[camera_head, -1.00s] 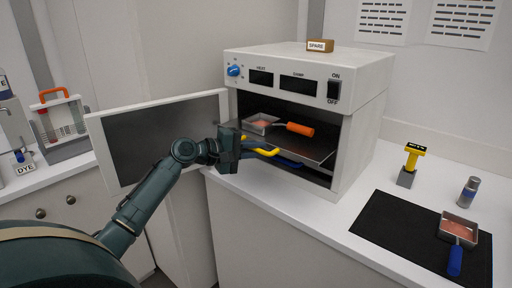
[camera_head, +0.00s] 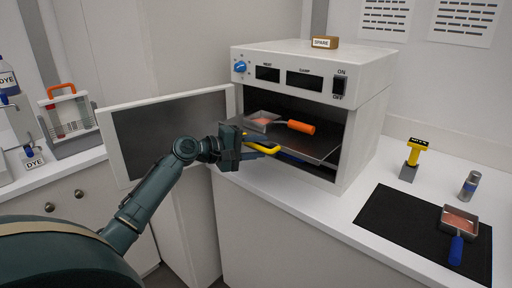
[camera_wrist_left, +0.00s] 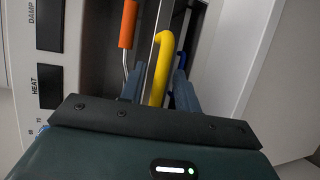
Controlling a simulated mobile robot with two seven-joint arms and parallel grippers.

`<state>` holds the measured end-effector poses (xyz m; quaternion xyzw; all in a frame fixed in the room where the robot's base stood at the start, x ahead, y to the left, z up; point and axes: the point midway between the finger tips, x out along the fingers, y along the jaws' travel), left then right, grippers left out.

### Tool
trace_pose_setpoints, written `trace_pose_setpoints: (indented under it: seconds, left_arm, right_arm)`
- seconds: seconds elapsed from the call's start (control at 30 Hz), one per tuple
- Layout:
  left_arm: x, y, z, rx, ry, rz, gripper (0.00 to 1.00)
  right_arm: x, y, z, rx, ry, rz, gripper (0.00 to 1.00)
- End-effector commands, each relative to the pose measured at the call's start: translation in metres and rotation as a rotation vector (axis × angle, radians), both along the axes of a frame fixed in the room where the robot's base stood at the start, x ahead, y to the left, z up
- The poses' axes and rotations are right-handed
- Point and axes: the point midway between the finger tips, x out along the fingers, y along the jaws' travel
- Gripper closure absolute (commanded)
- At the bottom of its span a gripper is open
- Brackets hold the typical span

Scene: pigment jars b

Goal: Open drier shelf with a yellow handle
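The drier (camera_head: 365,120) stands on the counter with its door (camera_head: 170,130) swung open to the left. The shelf (camera_head: 322,145) with the yellow handle (camera_head: 265,149) sits partly out of the opening and carries a small pan (camera_head: 262,119) with an orange grip. My left gripper (camera_head: 240,152) is at the left part of the yellow handle. In the left wrist view the yellow handle (camera_wrist_left: 162,65) runs between the two fingers (camera_wrist_left: 158,94), which close in on it. A blue handle (camera_head: 291,158) shows just below. My right gripper is out of view.
A black mat (camera_head: 415,232) lies on the counter at right, with a blue-handled pan (camera_head: 458,225) on it. A yellow-topped stand (camera_head: 417,153) and a grey jar (camera_head: 469,185) are nearby. A SPARE block (camera_head: 324,42) rests on the drier. A rack (camera_head: 70,120) stands at left.

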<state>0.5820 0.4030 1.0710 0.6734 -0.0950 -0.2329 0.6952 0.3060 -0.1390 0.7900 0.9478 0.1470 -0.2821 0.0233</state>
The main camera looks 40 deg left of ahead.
Motion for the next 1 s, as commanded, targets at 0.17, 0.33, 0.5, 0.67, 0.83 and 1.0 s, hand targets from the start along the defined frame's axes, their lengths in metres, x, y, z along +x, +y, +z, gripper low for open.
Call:
trace_pose_setpoints:
  seconds: [0.17,0.33,0.5,0.67,0.83,1.0]
  left_arm:
    - [0.0,0.0,0.001,0.0,-0.001,0.0,0.66]
    - [-0.005,0.003,0.001,0.0,-0.001,0.0,0.66]
    - [-0.029,0.015,0.003,0.003,0.002,-0.001,0.66]
    - [-0.061,0.032,0.009,0.002,0.001,0.002,0.66]
    - [-0.09,0.046,0.017,0.001,0.001,0.001,0.66]
    - [-0.108,0.056,0.022,-0.001,0.0,-0.001,0.66]
  right_arm:
    - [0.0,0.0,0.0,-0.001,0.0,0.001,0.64]
    - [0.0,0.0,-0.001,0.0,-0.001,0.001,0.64]
    - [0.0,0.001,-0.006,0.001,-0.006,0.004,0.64]
    - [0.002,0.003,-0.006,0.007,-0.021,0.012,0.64]
    - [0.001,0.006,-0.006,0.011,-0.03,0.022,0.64]
    - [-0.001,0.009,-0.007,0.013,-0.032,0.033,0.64]
